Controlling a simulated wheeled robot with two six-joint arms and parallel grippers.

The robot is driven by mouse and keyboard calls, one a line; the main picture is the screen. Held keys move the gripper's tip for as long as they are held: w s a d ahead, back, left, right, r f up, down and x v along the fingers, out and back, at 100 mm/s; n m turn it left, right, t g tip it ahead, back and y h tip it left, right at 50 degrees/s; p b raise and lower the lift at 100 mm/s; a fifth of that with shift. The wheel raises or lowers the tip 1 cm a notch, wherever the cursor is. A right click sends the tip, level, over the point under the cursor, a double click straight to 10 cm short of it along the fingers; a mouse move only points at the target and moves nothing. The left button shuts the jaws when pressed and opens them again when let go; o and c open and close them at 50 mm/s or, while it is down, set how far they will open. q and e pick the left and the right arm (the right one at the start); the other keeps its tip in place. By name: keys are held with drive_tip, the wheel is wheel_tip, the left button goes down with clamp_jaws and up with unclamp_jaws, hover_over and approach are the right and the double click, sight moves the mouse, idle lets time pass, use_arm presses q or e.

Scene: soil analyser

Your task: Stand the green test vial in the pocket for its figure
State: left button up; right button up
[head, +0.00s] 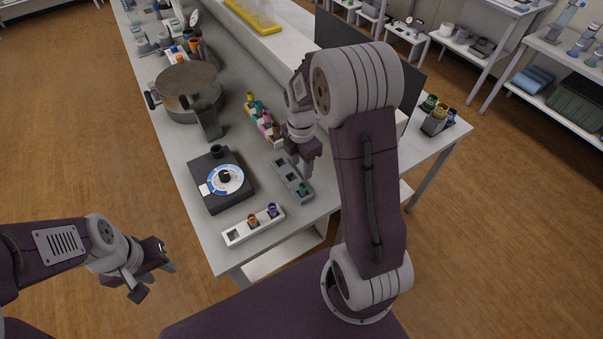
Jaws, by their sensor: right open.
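The green test vial (303,188) stands in the near end of a grey rack (281,168). My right gripper (301,170) is open and points down over this rack, just behind the green vial; the fingers look empty. A white block with pockets (236,236) lies at the table's near edge. Its left pocket looks empty, and an orange vial (253,220) and a purple vial (272,210) stand in the others. A dark analyser (213,199) with a blue and white dial (225,179) sits behind the block. The dial's figure is too small to read. My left gripper (153,282) is open and empty, off the table to the left.
A row of coloured vials (264,119) stands behind the grey rack. A large grey round device (187,85) is further back. More vials in a holder (436,117) stand at the table's right end. My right arm hides part of the table.

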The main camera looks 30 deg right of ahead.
drive_tip(key=s+a+m, duration=0.3)
drive_tip(key=s+m, duration=0.3)
drive_tip(key=m, duration=0.4)
drive_tip(key=s+a+m+t, duration=0.1)
drive_tip(key=s+a+m, duration=0.2)
drive_tip(key=s+m, duration=0.3)
drive_tip(key=shift+a+r+m, duration=0.3)
drive_tip(key=shift+r+m, duration=0.1)
drive_tip(key=shift+m, duration=1.6)
